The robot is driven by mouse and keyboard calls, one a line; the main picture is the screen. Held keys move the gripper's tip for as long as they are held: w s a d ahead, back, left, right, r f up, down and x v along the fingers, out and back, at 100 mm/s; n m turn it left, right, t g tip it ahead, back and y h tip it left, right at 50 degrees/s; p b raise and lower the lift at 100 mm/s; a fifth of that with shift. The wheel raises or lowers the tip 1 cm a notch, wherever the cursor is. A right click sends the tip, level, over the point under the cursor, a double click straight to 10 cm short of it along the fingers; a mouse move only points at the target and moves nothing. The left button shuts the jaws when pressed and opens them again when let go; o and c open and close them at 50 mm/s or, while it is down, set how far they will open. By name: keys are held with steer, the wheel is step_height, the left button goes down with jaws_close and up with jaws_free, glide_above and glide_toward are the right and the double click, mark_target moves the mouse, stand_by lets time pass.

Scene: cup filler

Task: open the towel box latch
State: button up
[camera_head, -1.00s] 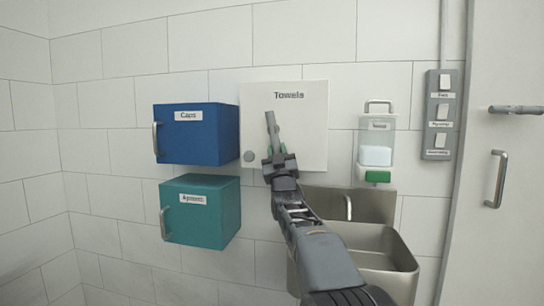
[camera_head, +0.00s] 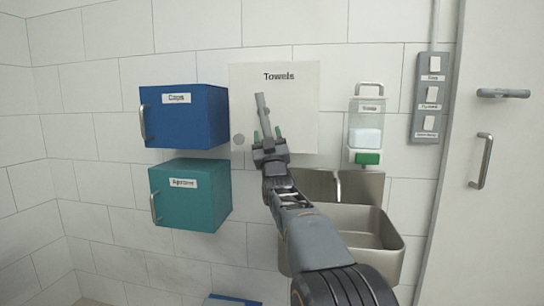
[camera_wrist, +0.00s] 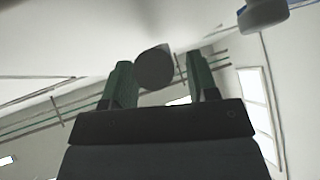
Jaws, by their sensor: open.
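The white towel box (camera_head: 300,110), labelled "Towels", is on the wall and looks closed. A round grey knob (camera_head: 238,139) is at its lower left. A grey bar (camera_head: 262,112) shows in front of the box face; I cannot tell whether it or the knob is the latch. My gripper (camera_head: 268,135) is in front of the box's lower part, just below the bar, with its green fingers apart. In the wrist view, a dark round end (camera_wrist: 154,68) appears between my open fingers (camera_wrist: 160,85), closer to the left one. Contact cannot be told.
A blue box (camera_head: 185,125) labelled "Caps" and a teal box (camera_head: 190,205) are left of the towel box. A soap dispenser (camera_head: 368,125), a steel sink (camera_head: 375,260) and a switch panel (camera_head: 430,100) are to the right. A door handle (camera_head: 483,160) is at far right.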

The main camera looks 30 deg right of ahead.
steer(key=b+v, duration=0.1)
steer(key=v, duration=1.2)
steer(key=shift+b, duration=0.35)
steer(key=shift+d+r, duration=0.1)
steer(key=s+a+f+g+y+p, duration=0.1)
steer(key=s+a+g+y+p, duration=0.15)
steer(key=a+g+p, duration=0.5)
steer(key=s+a+f+g+y+p, duration=0.15)
steer(key=g+y+p, duration=0.25)
steer(key=p, duration=0.7)
steer(key=s+a+f+g+p, duration=0.1)
steer(key=s+a+g+p, duration=0.2)
steer(key=s+g+p, duration=0.2)
steer(key=s+a+f+g+y+p, duration=0.1)
steer(key=s+g+p, duration=0.4)
steer(key=s, duration=0.6)
steer(key=shift+s+a+f, duration=0.35)
steer(key=shift+a, duration=0.5)
steer(key=shift+c, duration=0.4)
